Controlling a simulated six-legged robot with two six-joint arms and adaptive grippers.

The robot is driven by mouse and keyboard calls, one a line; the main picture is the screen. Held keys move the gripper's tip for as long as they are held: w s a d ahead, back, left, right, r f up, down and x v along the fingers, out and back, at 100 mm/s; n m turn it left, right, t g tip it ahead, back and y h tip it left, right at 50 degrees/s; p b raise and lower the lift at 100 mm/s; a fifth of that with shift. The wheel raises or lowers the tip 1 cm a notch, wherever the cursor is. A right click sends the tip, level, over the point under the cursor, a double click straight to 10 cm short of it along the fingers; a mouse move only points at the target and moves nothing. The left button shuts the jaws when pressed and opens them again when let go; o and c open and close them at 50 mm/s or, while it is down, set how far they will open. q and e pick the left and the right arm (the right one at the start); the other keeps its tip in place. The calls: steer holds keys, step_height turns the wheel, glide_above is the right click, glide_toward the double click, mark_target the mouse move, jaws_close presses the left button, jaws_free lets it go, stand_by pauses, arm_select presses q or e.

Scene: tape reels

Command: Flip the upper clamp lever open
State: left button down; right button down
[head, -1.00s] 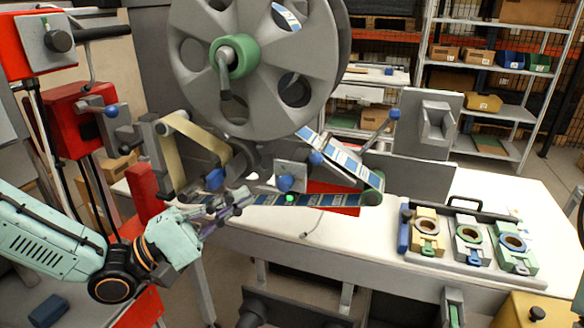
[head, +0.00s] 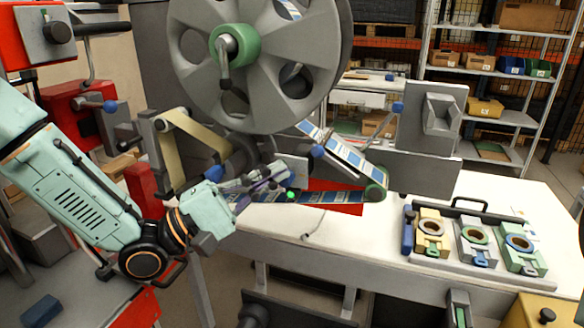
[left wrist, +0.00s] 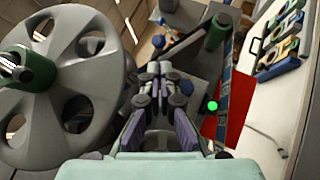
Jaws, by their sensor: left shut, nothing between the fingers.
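My left gripper (head: 274,174) reaches in from the left with its fingers together and empty, in front of a grey plate (head: 298,168) on the tape path below the large reel. The wrist view shows the shut fingers (left wrist: 157,78) pointing at grey machine parts. A blue-knobbed lever (head: 316,151) stands just right of the fingertips, beside the striped tape. Another blue knob (head: 214,173) shows left of the fingers, partly behind my wrist. I cannot tell for certain which is the upper clamp lever, nor whether the fingers touch one. My right gripper is not in view.
The big grey reel (head: 290,112) with its green hub (head: 235,46) hangs above my gripper. A tan tape loop (head: 172,160) is at left. A tray (head: 475,262) with three coloured blocks sits on the white table (head: 345,235), whose middle is mostly clear.

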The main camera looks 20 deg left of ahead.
mark_target(292, 163)
arm_select(q)
steer(key=shift+b+x, duration=0.4)
steer(key=shift+x, duration=1.55)
steer(key=shift+w, duration=0.1)
